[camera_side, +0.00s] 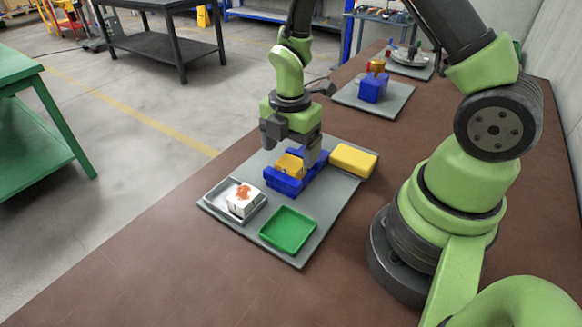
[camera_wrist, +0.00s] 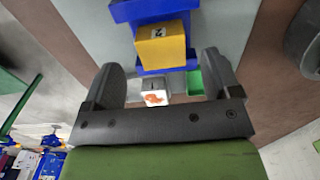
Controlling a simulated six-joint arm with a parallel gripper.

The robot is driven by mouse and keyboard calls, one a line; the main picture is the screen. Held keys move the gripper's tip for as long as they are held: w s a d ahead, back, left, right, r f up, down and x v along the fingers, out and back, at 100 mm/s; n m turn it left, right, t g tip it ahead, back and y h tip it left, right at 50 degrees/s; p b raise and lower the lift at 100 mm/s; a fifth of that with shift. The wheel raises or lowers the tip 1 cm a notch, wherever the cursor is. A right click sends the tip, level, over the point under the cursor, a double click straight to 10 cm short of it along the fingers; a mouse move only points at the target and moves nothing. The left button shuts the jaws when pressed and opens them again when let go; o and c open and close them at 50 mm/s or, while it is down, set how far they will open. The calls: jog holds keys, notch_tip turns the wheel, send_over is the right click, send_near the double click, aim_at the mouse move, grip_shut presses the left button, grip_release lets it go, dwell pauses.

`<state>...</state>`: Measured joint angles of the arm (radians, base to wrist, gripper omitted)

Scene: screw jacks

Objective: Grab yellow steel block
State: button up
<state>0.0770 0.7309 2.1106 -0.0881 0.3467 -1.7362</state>
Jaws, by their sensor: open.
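A yellow block (camera_side: 289,165) sits in a blue holder (camera_side: 285,186) on a grey plate. In the wrist view the yellow block (camera_wrist: 160,47) shows a dark mark on its face, with the blue holder (camera_wrist: 140,11) around it. My gripper (camera_side: 291,146) is open above the blue holder, with one finger on each side of the yellow block in the side view. In the wrist view my gripper's fingers (camera_wrist: 160,68) are spread wide with nothing between them touching. The right finger partly hides the holder in the side view.
A larger yellow box-like piece (camera_side: 353,159) lies at the plate's right edge, close to the holder. A white block with an orange mark (camera_side: 242,202) stands in a grey tray (camera_side: 221,190). A green tray (camera_side: 287,230) is empty. A second plate (camera_side: 395,100) lies behind.

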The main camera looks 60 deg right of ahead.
aim_at(291, 162)
jog(key=shift+s+f, duration=0.1)
jog(key=shift+f, duration=1.45)
jog(key=shift+c, duration=0.5)
jog(key=c, duration=1.2)
jog(key=shift+c, duration=0.2)
jog(key=shift+r, duration=0.15)
